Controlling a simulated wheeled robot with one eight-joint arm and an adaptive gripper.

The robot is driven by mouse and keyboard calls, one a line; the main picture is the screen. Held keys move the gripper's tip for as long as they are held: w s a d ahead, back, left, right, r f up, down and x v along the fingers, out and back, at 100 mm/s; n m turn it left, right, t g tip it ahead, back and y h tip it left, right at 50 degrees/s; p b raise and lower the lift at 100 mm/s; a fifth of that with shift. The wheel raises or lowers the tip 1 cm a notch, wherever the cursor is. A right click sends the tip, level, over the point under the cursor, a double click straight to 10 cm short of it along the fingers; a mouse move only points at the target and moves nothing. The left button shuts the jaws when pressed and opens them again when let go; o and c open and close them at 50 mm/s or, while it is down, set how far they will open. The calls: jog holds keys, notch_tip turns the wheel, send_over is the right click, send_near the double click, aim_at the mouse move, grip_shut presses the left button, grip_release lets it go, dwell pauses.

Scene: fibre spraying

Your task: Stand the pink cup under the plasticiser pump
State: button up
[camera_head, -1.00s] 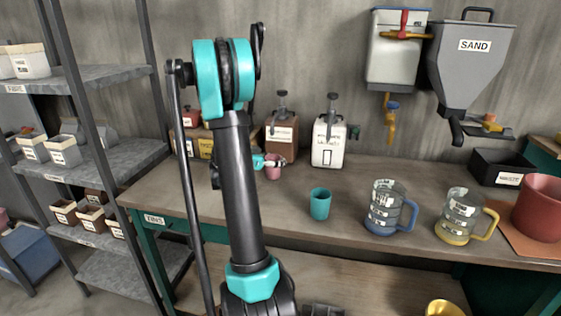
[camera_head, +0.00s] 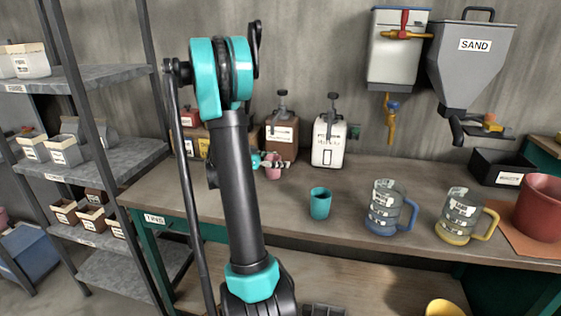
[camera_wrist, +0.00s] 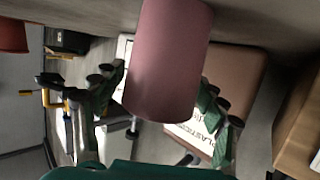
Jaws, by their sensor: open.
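The pink cup (camera_head: 273,174) stands on the bench just in front of the brown plasticiser container (camera_head: 282,138), which has a dark pump on top. My gripper (camera_head: 272,161) is at the cup, small and partly hidden by my arm in the head view. In the wrist view the pink cup (camera_wrist: 165,62) fills the middle, between the two green fingers of my gripper (camera_wrist: 162,104). The fingers are apart, one on each side of it. The brown container (camera_wrist: 238,80) is behind the cup with a partly readable plasticiser label. Whether the cup is exactly beneath the spout I cannot tell.
A white pump container (camera_head: 328,141) stands right of the brown one. A teal cup (camera_head: 320,204), a blue-handled jug (camera_head: 385,210) and a yellow-handled jug (camera_head: 455,219) stand nearer the front. A red pot (camera_head: 540,207) is far right. Bench between containers and teal cup is clear.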

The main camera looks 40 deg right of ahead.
jog(key=v, duration=1)
jog(key=shift+a+r, duration=0.1)
jog(key=shift+a, duration=0.2)
